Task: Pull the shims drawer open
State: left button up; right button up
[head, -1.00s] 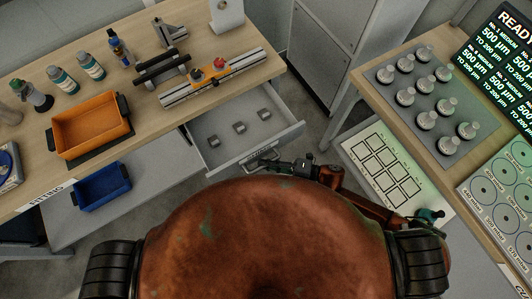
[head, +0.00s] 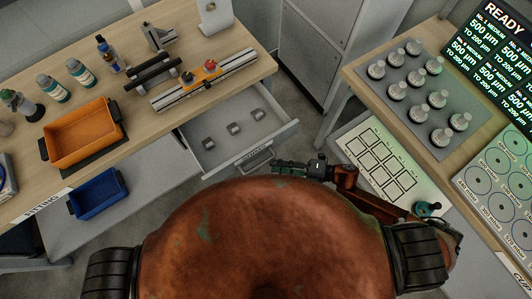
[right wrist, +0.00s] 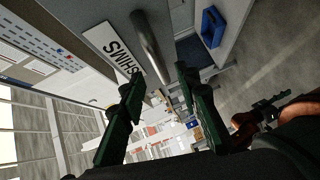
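The shims drawer (head: 205,161) stands pulled out from under the wooden bench, with several small dark grey blocks inside. Its front carries a bar handle (head: 256,159). In the right wrist view the handle (right wrist: 150,45) runs beside a white plate reading SHIMS (right wrist: 114,49). My right gripper (head: 275,166) is just right of the handle in the head view. In the right wrist view its two fingers (right wrist: 158,90) are spread, with the handle beyond the tips and nothing held. A rust-coloured arm with a dark end (right wrist: 262,106), apparently my left, shows there; its fingers are unclear.
The bench (head: 215,89) bears an orange bin (head: 112,108), bottles and a rail fixture (head: 220,76). A blue bin (head: 100,194) sits below. At right, a second table (head: 357,72) holds a grey tray of weights (head: 463,103). A grey cabinet (head: 325,45) stands behind.

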jog(key=shift+v, duration=2.7)
